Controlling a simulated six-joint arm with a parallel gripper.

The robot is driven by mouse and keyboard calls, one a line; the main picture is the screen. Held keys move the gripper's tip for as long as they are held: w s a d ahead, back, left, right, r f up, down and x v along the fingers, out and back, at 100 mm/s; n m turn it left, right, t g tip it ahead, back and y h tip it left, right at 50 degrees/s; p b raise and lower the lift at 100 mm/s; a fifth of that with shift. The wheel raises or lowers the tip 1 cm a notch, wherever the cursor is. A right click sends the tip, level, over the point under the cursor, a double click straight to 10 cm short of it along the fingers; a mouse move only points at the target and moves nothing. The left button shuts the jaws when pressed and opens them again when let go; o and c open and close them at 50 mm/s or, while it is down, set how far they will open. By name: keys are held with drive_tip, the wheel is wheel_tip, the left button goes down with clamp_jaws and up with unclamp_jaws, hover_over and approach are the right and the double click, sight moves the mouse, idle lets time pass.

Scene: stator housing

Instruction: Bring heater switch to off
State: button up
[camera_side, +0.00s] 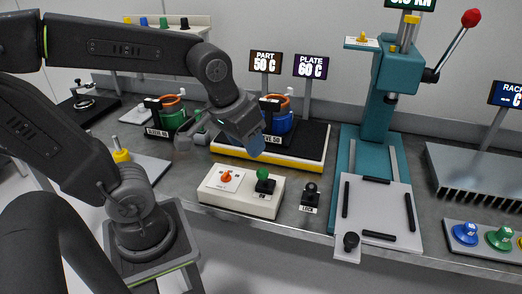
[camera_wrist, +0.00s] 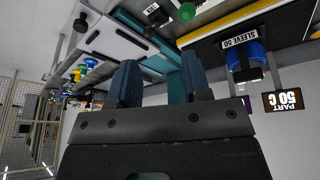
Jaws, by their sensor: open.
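A white control box (camera_side: 215,193) stands on the bench in the side view. It carries an orange rotary knob (camera_side: 226,177) and a green-topped lever switch (camera_side: 263,175) on a black base. A small label in front of the lever seems to read ON. The lever's green top also shows in the wrist view (camera_wrist: 187,12), at the upper edge. My gripper (camera_side: 256,145) is above and behind the box, near the heating plate and apart from both controls. In the wrist view my gripper's two blue fingers (camera_wrist: 160,85) are spread with nothing between them.
A yellow-edged black heating plate (camera_side: 230,152) lies behind the box, holding a blue sleeve (camera_side: 283,124). Displays read PART 50 C (camera_side: 265,62) and PLATE 60 C (camera_side: 311,66). A black LOCK knob (camera_side: 311,188) and a teal press (camera_side: 375,120) stand to the right.

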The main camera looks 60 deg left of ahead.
sight(262, 170)
drive_tip(key=w+a+f+n+g, duration=0.1)
drive_tip(key=w+a+f+n, duration=0.1)
drive_tip(key=n, duration=0.1)
drive_tip(key=w+a+f+n+g, duration=0.2)
drive_tip(key=w+f+n, duration=0.1)
drive_tip(key=shift+w+a+f, duration=0.2)
drive_tip(key=shift+w+a, duration=0.15)
drive_tip(key=shift+a, duration=0.05)
drive_tip(key=shift+w+a+f, duration=0.15)
drive_tip(key=shift+f, duration=1.95)
drive_tip(key=shift+w+a+f, duration=0.1)
drive_tip(key=shift+w+f, duration=0.05)
drive_tip(key=shift+f, duration=1.95)
drive_tip(key=shift+f, duration=0.2)
